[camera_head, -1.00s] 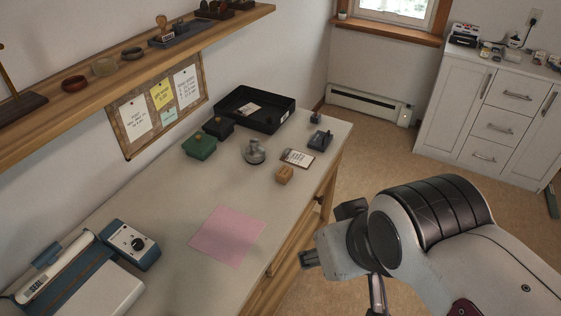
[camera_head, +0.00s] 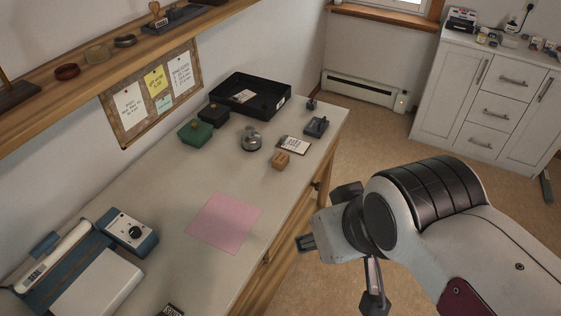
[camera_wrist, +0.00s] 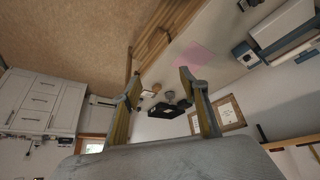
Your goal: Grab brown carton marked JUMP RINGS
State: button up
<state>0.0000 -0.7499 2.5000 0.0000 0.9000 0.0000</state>
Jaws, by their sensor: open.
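A small tan-brown block-like box (camera_head: 281,161) sits on the workbench (camera_head: 180,190) near its front edge, towards the far end. Its marking is too small to read, so I cannot tell whether it is the JUMP RINGS carton. My gripper (camera_head: 306,243) is beyond the bench's front edge, apart from everything on the bench. In the wrist view my gripper (camera_wrist: 160,77) has its two fingers wide apart with nothing between them. The bench shows upside down beyond the fingers.
On the bench are a pink sheet (camera_head: 226,223), a green box (camera_head: 195,132), a grey round-based item (camera_head: 251,138), a labelled card (camera_head: 293,145), a black tray (camera_head: 249,97) and a sealer (camera_head: 75,275). A dark lettered item (camera_head: 169,310) is cut off below. A shelf (camera_head: 110,75) overhangs the bench.

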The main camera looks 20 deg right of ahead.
jog(key=o, duration=0.4)
jog(key=shift+w, duration=0.1)
